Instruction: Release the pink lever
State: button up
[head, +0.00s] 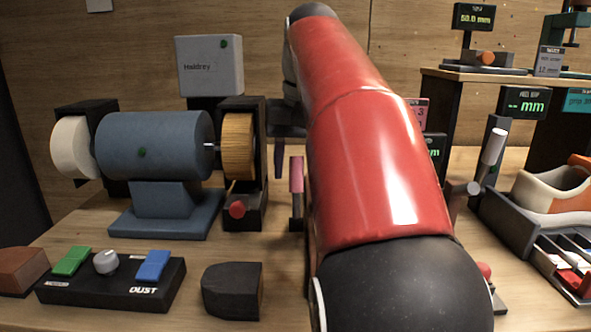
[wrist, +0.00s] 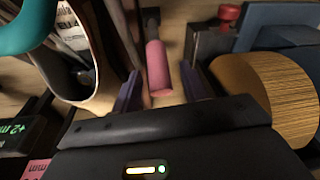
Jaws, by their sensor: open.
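The pink lever (head: 296,175) stands upright on a dark stem, just right of the brush wheel in the head view. In the wrist view the pink lever (wrist: 157,68) lies between the two dark fingers of my gripper (wrist: 161,88). The fingers are apart, with a visible gap on each side of the lever, so my gripper is open around it and not closed on it. In the head view my red arm hides most of my gripper (head: 280,150); only a dark part shows behind the lever's top.
A blue motor (head: 155,145) carries the tan brush wheel (head: 238,146) and a white wheel (head: 75,147). A red knob (head: 237,209) sits below the brush. A dust button box (head: 112,281) and a dark block (head: 232,290) stand in front. An orange-white sneaker (head: 553,187) is at right.

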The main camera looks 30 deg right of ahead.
jog(key=r, duration=0.3)
jog(key=s+r, duration=0.1)
jog(key=r, duration=0.1)
jog(key=shift+r, duration=0.3)
